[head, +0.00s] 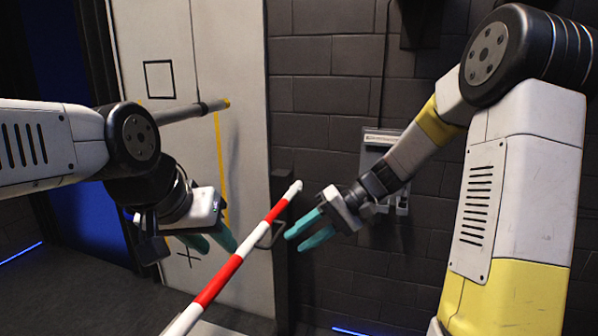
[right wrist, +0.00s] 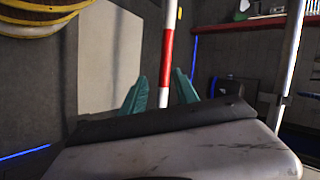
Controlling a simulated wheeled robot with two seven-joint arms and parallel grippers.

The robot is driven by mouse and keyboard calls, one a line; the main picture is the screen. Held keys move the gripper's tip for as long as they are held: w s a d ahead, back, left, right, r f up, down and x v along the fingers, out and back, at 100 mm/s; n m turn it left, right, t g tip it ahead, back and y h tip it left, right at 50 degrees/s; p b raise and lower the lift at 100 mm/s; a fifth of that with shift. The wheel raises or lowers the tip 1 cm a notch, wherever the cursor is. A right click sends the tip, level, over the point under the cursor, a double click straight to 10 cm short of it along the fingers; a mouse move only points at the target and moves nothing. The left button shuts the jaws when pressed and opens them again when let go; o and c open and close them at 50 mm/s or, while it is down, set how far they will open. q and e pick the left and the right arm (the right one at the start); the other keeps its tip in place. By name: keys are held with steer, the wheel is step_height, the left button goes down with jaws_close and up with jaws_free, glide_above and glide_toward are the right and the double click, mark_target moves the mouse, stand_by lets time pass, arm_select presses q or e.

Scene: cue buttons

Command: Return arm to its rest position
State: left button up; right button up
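My right arm comes in from the right in the head view, bent at the elbow. Its gripper (head: 305,230) has teal fingers pointing left, spread apart and empty. In the right wrist view the same gripper (right wrist: 160,88) shows a clear gap between its fingers. My left arm comes in from the left, and its gripper (head: 222,248) shows two teal fingers set apart, with nothing seen between them. A red and white striped pole (head: 232,266) stands between the two grippers in the head view. No button is clearly seen.
A pale panel (head: 240,110) with a black square outline and a handle is behind. A grey box (head: 380,140) is on the dark block wall (head: 325,95), behind my right forearm. In the right wrist view, the striped pole (right wrist: 166,60) lines up between the fingers, beyond them.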

steer(key=s+d+r+m+t+h, duration=0.1)
steer(key=s+d+r+t+h, duration=0.6)
steer(key=s+d, duration=0.6)
steer(key=shift+s+d+r+h, duration=0.25)
steer(key=shift+s+r+h, duration=0.45)
steer(key=shift+s+r, duration=0.2)
